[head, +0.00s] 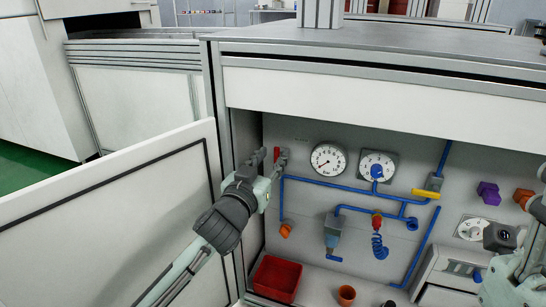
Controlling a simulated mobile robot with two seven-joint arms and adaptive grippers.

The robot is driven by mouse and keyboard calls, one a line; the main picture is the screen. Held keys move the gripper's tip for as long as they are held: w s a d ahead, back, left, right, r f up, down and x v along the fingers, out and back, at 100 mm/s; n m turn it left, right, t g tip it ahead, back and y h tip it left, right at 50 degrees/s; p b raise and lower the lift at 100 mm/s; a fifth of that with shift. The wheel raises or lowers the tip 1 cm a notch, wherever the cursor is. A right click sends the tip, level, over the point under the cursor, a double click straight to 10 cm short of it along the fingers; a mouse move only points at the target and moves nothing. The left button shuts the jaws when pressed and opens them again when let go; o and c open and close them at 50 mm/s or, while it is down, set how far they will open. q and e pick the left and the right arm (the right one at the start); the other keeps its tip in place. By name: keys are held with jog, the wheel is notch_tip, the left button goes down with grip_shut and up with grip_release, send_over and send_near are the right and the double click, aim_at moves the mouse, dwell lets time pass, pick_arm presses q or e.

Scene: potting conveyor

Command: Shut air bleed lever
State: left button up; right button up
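A small red lever (276,154) is at the upper left of the panel inside the open cabinet, at the top of a blue pipe. My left gripper (271,157) is at this lever. Its two fingers are apart, with the red part showing between them; I cannot tell if they touch it. A yellow lever (425,194) lies roughly level on a blue pipe further right. A small red and yellow valve (377,217) sits above a coiled blue hose. My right gripper (500,238) is partly in view at the right edge, and its fingers are not clear.
Two round gauges (328,159) (377,166) are on the panel. The open cabinet door (110,220) stands left of my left arm. A red bin (277,279) and a terracotta pot (346,295) are on the cabinet floor. A purple knob (488,193) is at right.

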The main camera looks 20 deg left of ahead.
pick_arm(q)
jog(key=shift+w, duration=1.15)
jog(key=shift+c, duration=0.2)
grip_shut()
